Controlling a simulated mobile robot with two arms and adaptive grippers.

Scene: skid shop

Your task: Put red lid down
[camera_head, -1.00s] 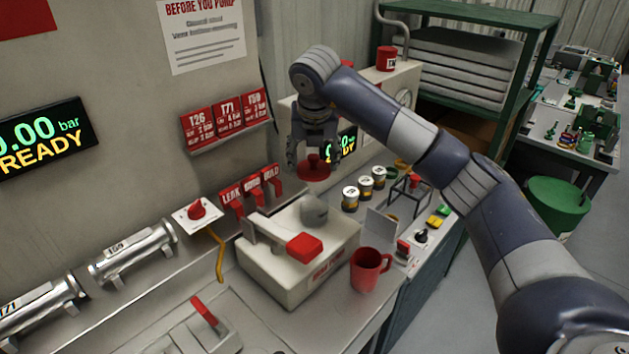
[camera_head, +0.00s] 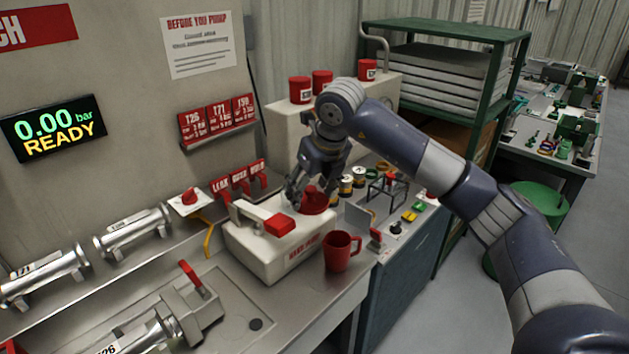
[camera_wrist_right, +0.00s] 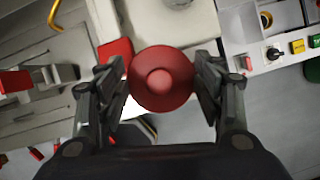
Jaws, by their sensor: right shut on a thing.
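The red lid (camera_wrist_right: 175,94) is a round disc with a knob, held between the fingers of my right gripper (camera_wrist_right: 160,92) in the right wrist view. In the head view the lid (camera_head: 316,203) is at the back right of the white hand-pump box (camera_head: 270,262), partly covered by my right gripper (camera_head: 306,196). I cannot tell whether the lid touches the box. A red mug (camera_head: 338,253) stands upright on the bench in front of the box, to its right. My left gripper is not in view.
The box's lever has a red handle (camera_head: 279,224). Several small jars (camera_head: 346,184), a wire stand (camera_head: 388,190) and a control panel (camera_head: 395,227) are to the right. Metal cylinders (camera_head: 135,232) lie at the left. The steel bench front (camera_head: 262,303) has some clear room.

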